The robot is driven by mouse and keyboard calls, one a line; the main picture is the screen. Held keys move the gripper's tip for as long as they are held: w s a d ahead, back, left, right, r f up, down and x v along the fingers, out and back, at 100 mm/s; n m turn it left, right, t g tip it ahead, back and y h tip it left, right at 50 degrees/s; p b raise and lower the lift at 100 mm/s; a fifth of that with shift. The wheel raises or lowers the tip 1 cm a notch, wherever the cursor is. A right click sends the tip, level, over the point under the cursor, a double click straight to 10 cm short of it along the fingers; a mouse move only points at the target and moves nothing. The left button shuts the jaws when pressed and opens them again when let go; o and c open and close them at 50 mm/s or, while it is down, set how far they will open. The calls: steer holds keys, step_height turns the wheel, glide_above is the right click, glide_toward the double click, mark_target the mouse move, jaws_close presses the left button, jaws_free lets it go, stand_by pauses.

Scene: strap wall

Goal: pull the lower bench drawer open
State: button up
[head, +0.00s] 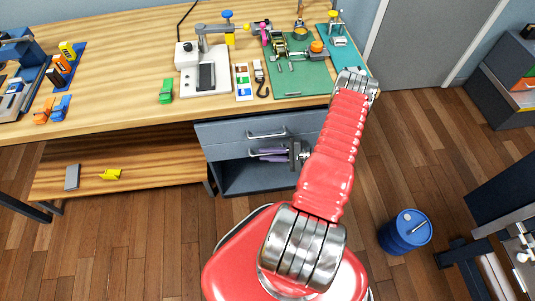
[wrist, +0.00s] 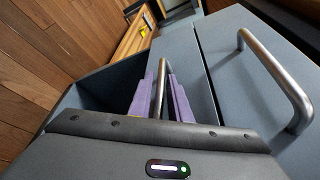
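The lower bench drawer (head: 228,150) is a grey-blue front in the cabinet under the bench, flush with the front above it as far as I can tell. Its metal bar handle (wrist: 158,88) runs between the two purple fingers of my gripper (wrist: 165,92). The fingers lie close on both sides of the bar, and my gripper looks shut on it. In the head view my gripper (head: 275,155) is at the lower drawer front, its wrist partly hidden by my arm. The upper drawer handle (wrist: 277,78) is free, to the right in the wrist view.
An open compartment (head: 250,180) lies below the lower drawer. The wooden bench top (head: 120,75) overhangs the cabinet and carries tools. A low shelf (head: 130,185) is to the left. A blue drum (head: 405,232) stands on the floor at right. Floor in front of the cabinet is mostly clear.

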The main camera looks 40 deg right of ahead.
jaws_close()
steer(key=shift+f, duration=0.1)
stand_by(0.4)
steer(key=shift+s, duration=0.1)
